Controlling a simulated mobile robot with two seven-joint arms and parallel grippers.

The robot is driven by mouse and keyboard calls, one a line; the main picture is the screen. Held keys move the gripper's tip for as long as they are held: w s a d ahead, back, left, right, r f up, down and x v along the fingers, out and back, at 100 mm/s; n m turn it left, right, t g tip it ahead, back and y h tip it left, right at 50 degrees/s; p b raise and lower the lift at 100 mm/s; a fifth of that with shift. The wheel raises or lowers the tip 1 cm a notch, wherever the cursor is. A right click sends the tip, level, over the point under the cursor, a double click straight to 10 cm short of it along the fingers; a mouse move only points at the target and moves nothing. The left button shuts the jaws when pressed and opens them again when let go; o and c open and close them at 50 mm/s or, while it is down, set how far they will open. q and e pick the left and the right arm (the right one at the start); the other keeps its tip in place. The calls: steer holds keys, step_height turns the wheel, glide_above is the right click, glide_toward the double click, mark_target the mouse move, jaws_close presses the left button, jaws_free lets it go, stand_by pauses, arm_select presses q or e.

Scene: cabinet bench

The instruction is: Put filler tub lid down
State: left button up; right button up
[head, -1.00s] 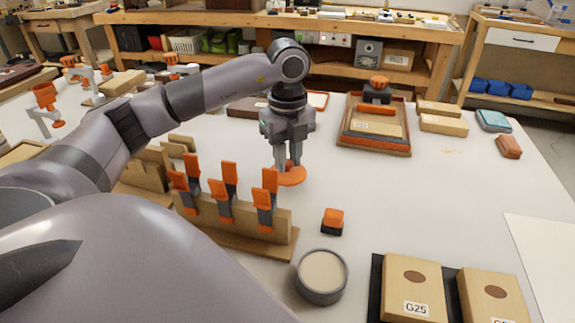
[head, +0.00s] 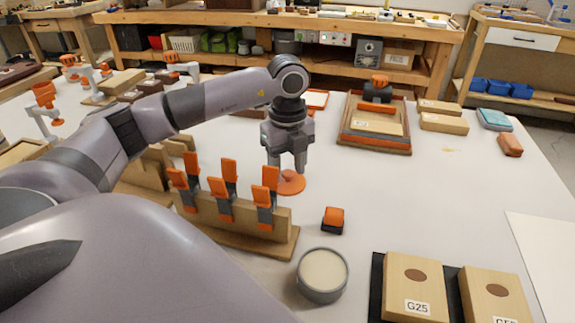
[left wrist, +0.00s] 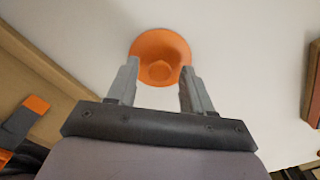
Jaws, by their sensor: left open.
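The orange filler tub lid (head: 291,184) lies on the white table, behind the clamp rack. It is round with a raised knob in the middle, as the left wrist view (left wrist: 160,50) shows. My left gripper (head: 286,171) is open just above the lid, its fingers pointing down. In the left wrist view the fingers (left wrist: 158,88) stand apart and the knob shows beyond them, with nothing held between. The round tub (head: 322,274) with pale filler stands open at the table's front. My right gripper is not in view.
A wooden rack (head: 240,220) with several orange clamps stands close in front of the lid. A small orange-and-black block (head: 333,220) sits right of it. A wooden tray (head: 375,135) stands at the back. Table right of the lid is clear.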

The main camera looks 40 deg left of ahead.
mark_target(288, 172)
arm_select(q)
step_height(288, 172, up, 12)
steer(key=p, duration=0.2)
steer(key=shift+r, duration=0.2)
stand_by(0.5)
